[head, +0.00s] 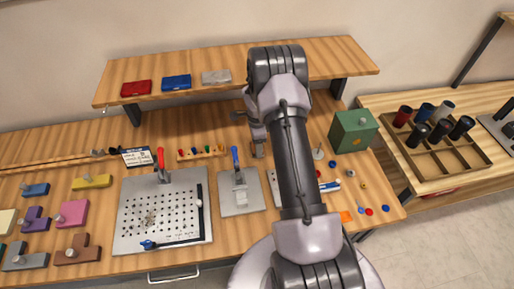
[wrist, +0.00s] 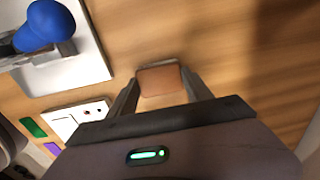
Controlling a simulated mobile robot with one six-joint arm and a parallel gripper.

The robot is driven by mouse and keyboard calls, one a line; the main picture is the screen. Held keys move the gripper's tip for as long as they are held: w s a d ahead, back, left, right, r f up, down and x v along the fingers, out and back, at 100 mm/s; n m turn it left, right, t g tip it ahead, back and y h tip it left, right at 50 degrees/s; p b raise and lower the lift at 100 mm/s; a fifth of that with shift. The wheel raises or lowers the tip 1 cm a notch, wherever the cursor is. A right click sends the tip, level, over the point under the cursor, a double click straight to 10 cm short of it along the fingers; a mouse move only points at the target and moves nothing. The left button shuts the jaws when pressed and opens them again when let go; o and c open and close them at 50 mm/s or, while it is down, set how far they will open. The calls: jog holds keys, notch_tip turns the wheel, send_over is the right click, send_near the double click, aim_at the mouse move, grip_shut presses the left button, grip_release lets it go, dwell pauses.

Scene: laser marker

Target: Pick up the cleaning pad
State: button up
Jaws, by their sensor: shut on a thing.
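The cleaning pad (wrist: 161,80) appears to be the small brown block between my fingertips in the wrist view. Its top is tan-brown and flat. My gripper (wrist: 160,88) is shut on it, with one finger on each side. In the head view my gripper (head: 257,148) is over the back part of the workbench, right of the blue-handled clamp, and is partly hidden by my arm. The pad is too small there to make out clearly. Whether it touches the bench I cannot tell.
A clamp with a blue handle (head: 235,160) stands on a grey plate close left of my gripper; its handle (wrist: 45,22) also shows in the wrist view. A raised shelf (head: 310,62) runs behind. A green box (head: 352,132) stands to the right.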

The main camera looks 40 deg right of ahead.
notch_tip(320, 180, up, 28)
jog(key=p, duration=0.4)
